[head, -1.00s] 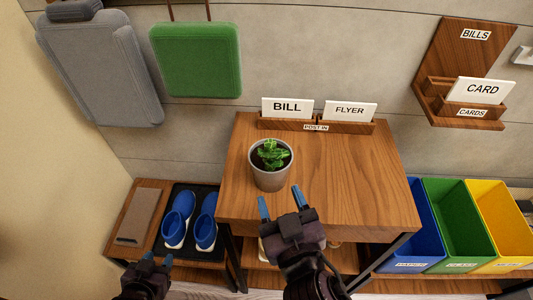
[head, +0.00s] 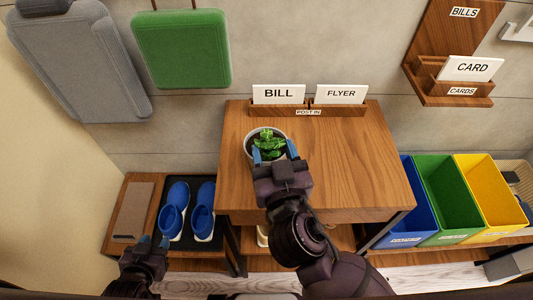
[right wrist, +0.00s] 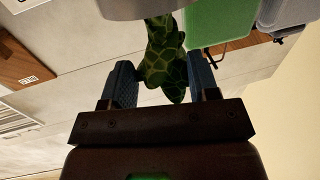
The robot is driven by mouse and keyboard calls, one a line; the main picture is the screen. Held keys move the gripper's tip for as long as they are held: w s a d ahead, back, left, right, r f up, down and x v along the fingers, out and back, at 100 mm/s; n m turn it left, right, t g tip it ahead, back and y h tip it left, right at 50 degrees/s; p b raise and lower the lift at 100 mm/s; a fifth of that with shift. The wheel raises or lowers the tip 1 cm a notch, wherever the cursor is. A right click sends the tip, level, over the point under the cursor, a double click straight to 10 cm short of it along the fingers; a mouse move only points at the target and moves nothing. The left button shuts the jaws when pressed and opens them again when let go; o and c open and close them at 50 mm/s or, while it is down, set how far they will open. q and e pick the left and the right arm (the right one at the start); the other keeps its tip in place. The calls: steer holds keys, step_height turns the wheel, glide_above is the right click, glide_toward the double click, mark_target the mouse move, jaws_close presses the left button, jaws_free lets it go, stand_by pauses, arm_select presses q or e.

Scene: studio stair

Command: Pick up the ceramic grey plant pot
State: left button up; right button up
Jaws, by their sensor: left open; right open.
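The ceramic grey plant pot (head: 249,146) with a green leafy plant (head: 268,143) stands on the wooden table (head: 345,165), left of its middle. In the right wrist view, the grey pot (right wrist: 145,8) is at the top edge and green leaves show between the open fingers (right wrist: 160,82). I cannot tell whether the fingers touch the pot. My left gripper (head: 153,241) is open and empty at lower left, near the low bench.
A letter holder (head: 308,110) with BILL and FLYER cards stands at the table's back. Blue shoes (head: 174,209) sit on a black tray at left. Blue, green and yellow bins (head: 443,210) stand at right. The table's right half is clear.

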mark_target(268, 144)
steer(key=shift+w+a+r, duration=0.1)
steer(key=shift+w+a, duration=0.05)
steer(key=shift+w, duration=0.2)
steer(key=w, duration=0.1)
steer(key=w+a+p, duration=0.1)
steer(key=w, duration=0.1)
steer(key=shift+w+a+r, duration=0.1)
steer(key=shift+w, duration=0.65)
steer(key=c, duration=0.5)
jaws_close()
